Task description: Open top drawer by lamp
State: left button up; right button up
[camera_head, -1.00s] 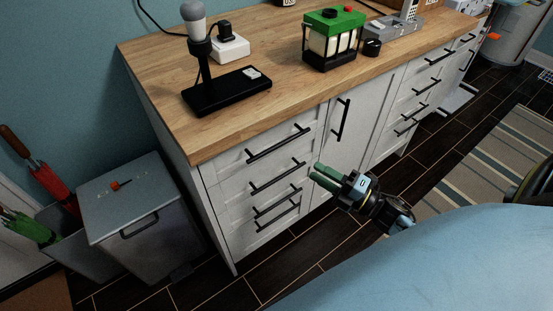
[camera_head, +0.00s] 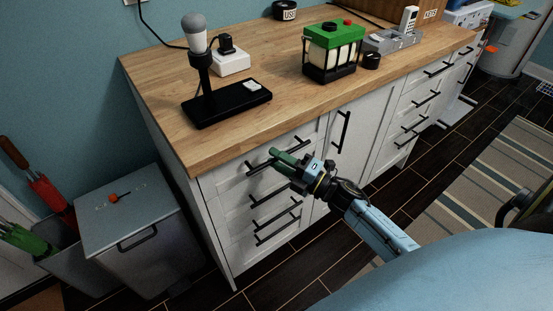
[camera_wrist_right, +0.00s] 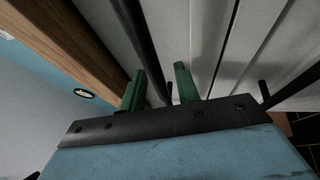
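The desk lamp (camera_head: 205,70), with a pale bulb and black base, stands on the wooden counter's left part. Below it, the top drawer (camera_head: 226,181) is a white front, closed, with a black bar handle (camera_head: 259,168). My right gripper (camera_head: 278,157) is at this handle, its green fingers covering part of the bar. In the right wrist view the fingers (camera_wrist_right: 162,88) are apart, and the black bar (camera_wrist_right: 142,45) shows between them, nearer the left finger. I cannot tell whether they touch it. My left gripper is not in view.
Lower drawers with black handles (camera_head: 275,203) sit below, and a cabinet door (camera_head: 352,135) is to the right. A grey bin (camera_head: 140,235) stands left of the cabinet. A green-topped caddy (camera_head: 334,50) stands on the counter.

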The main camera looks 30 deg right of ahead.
jog(key=shift+w+a+r, duration=0.1)
jog(key=shift+w+a, duration=0.05)
jog(key=shift+w, duration=0.15)
grip_shut()
jog(key=shift+s, duration=0.1)
